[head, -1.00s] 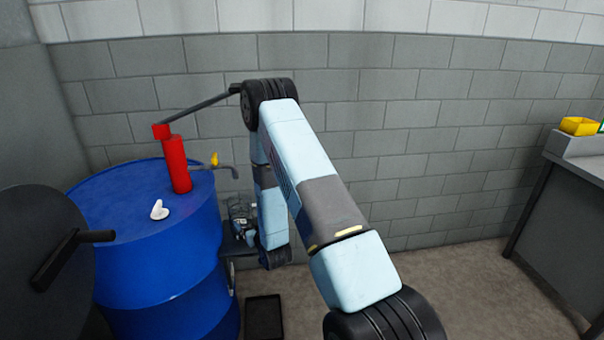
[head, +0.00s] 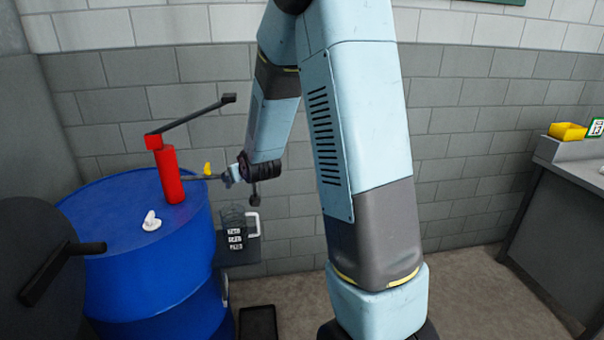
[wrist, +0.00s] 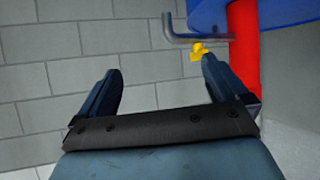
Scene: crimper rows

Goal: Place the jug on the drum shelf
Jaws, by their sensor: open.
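The clear jug (head: 233,219), with dark-and-white lettering and a white handle on its right, stands upright on the dark drum shelf (head: 243,255) beside the blue drum (head: 150,260). My gripper (head: 231,176) is above the jug, close to the drum's spout and its yellow tap (head: 207,169). In the wrist view my gripper (wrist: 160,68) is open, with nothing between its fingers. The yellow tap (wrist: 198,50) and grey spout (wrist: 190,39) show near the right fingertip; contact cannot be told. The jug is not in the wrist view.
A red pump (head: 170,175) with a long crank arm stands on the drum, near a white cap (head: 151,222). A black tray (head: 258,322) lies on the floor. A bench (head: 570,175) with a yellow bin (head: 567,131) is at right. Floor between is clear.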

